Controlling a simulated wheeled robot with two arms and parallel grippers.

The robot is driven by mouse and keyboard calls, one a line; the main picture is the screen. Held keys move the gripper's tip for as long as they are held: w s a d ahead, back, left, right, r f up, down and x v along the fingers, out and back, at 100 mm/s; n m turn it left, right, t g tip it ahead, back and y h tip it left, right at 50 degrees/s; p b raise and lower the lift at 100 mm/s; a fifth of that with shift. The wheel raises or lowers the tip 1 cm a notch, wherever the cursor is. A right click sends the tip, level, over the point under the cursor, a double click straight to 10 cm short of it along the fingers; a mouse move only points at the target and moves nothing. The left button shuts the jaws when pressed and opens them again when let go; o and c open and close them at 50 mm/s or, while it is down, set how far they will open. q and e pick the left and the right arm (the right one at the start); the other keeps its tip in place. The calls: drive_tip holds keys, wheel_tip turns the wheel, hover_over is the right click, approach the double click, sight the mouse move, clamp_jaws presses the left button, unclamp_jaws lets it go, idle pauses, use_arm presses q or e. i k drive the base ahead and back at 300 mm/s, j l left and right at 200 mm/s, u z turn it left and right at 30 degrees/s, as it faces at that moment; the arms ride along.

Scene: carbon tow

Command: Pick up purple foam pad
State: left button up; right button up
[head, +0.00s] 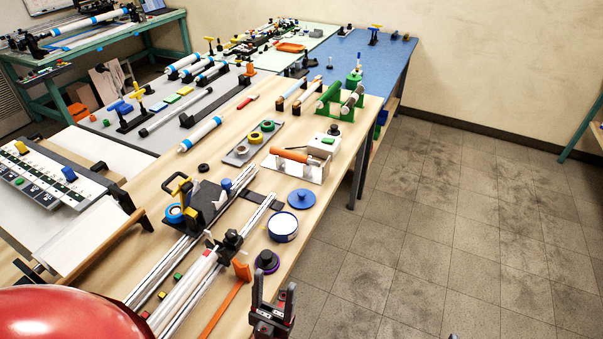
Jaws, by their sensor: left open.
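A round purple pad (267,269) lies near the right edge of the wooden table, with a black round piece on top of it; only its purple rim shows clearly. I take this to be the purple foam pad. My left gripper (273,290) is in the head view at the bottom, just in front of the pad and slightly right of it. Its two dark fingers point up in the picture and stand apart, with nothing between them.
An orange strip (222,310) and a long silver rail assembly (190,283) lie left of the pad. A white-and-blue tin (283,227) and a blue lidded disc (302,198) stand behind it. A red dome (70,315) fills the lower left. Open floor lies right.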

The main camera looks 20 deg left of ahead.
sight(269, 261)
drive_tip(key=k+l+u, duration=0.1)
drive_tip(key=l+u, duration=0.35)
drive_tip(key=k+l+u, duration=0.15)
drive_tip(key=l+u, duration=0.15)
drive_tip(key=u, duration=0.15)
drive_tip(key=k+l+u, duration=0.2)
drive_tip(key=u, duration=0.25)
drive_tip(key=l, duration=0.1)
